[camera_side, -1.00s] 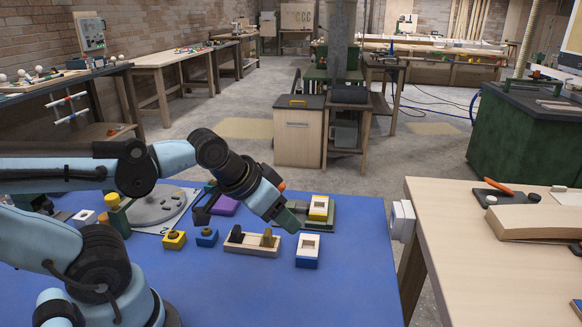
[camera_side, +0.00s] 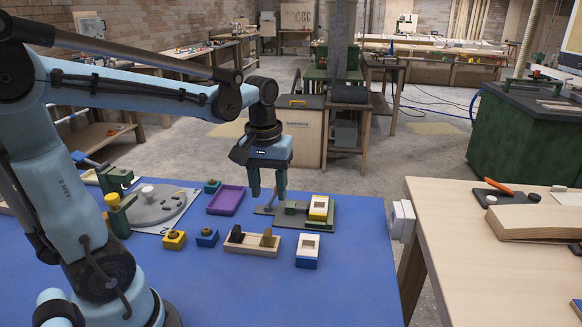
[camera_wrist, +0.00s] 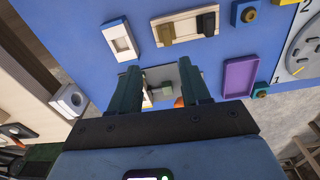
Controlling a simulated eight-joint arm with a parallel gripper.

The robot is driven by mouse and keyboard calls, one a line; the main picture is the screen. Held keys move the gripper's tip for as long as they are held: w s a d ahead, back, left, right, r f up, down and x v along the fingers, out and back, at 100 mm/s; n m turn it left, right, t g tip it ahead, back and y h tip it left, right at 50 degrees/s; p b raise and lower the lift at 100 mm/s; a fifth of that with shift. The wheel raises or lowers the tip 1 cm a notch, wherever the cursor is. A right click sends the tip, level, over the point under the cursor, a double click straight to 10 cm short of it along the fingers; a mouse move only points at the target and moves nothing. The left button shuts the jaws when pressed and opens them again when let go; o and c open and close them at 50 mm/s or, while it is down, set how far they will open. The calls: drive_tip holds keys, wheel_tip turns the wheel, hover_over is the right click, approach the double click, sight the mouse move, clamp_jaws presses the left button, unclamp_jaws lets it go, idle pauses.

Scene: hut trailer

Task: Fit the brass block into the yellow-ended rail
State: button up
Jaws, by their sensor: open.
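The brass block (camera_side: 267,238) stands in the right end of a pale wooden tray (camera_side: 252,250); it also shows in the wrist view (camera_wrist: 165,33). The yellow-ended rail (camera_side: 318,208) is a white piece with a slot and a yellow end, sitting on a grey-green plate (camera_side: 300,224) behind the tray. In the wrist view it is mostly hidden by a finger. My gripper (camera_side: 268,193) points down, open and empty, above the left part of that plate, behind the tray and left of the rail. Its fingers (camera_wrist: 158,70) are apart in the wrist view.
A dark block (camera_side: 237,234) shares the tray. A blue-ended white rail (camera_side: 307,250) lies to its right. The blue table's front is clear.

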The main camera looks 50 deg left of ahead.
hover_over(268, 232)
drive_tip(key=shift+n+g, duration=0.3)
drive_tip(key=shift+n, duration=0.1)
wheel_tip(268, 232, down, 7)
drive_tip(key=shift+w+r, duration=0.15)
drive_tip(key=shift+r, duration=0.05)
drive_tip(key=shift+s+f, duration=0.2)
drive_tip(key=shift+f, duration=2.6)
drive_tip(key=shift+c, duration=0.2)
clamp_jaws()
